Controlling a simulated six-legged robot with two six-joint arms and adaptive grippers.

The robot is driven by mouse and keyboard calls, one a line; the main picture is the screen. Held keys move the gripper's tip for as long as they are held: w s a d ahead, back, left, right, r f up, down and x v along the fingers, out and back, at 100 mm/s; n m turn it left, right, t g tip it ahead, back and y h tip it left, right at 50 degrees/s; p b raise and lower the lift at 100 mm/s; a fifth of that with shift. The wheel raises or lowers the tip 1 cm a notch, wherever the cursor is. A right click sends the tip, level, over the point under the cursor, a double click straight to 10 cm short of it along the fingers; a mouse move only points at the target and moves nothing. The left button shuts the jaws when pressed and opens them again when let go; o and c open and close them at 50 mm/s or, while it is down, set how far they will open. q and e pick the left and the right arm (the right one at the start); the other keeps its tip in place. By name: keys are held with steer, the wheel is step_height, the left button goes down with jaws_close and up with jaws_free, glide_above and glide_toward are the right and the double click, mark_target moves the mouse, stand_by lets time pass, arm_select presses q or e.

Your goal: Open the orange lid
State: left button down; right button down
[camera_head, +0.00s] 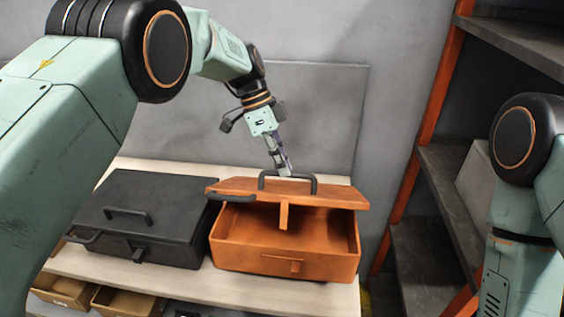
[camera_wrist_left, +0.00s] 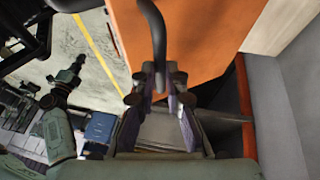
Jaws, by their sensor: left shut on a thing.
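The orange lid (camera_head: 338,196) is raised partway off the orange toolbox (camera_head: 235,256), with a dark gap along the front. An orange latch tab (camera_head: 284,216) hangs from the lid's front edge. My left gripper (camera_head: 285,169) comes down from above and behind and is shut on the lid's black handle (camera_head: 302,176). In the left wrist view the fingers (camera_wrist_left: 160,88) close around the handle bar (camera_wrist_left: 156,32), with the orange lid (camera_wrist_left: 205,35) behind it. The fingertips' exact contact is small in the head view. My right gripper is outside the view.
A closed black toolbox (camera_head: 155,196) stands just left of the orange one on a pale bench (camera_head: 90,262). Small bins (camera_head: 125,300) sit below. A wall is behind. A dark shelf rack (camera_head: 455,190) with orange posts stands to the right.

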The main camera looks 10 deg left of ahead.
arm_select(q)
steer(key=shift+w+f, duration=0.15)
steer(key=shift+f, duration=0.05)
steer(key=c, duration=1.7)
jaws_free()
steer(key=o, duration=0.3)
steer(key=shift+w+f, duration=0.2)
steer(key=shift+w, duration=0.3)
steer(key=shift+o, duration=0.2)
steer(key=shift+s+r, duration=0.2)
steer(key=shift+s, duration=0.1)
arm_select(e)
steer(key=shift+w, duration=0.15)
arm_select(q)
steer(key=shift+w+r, duration=0.1)
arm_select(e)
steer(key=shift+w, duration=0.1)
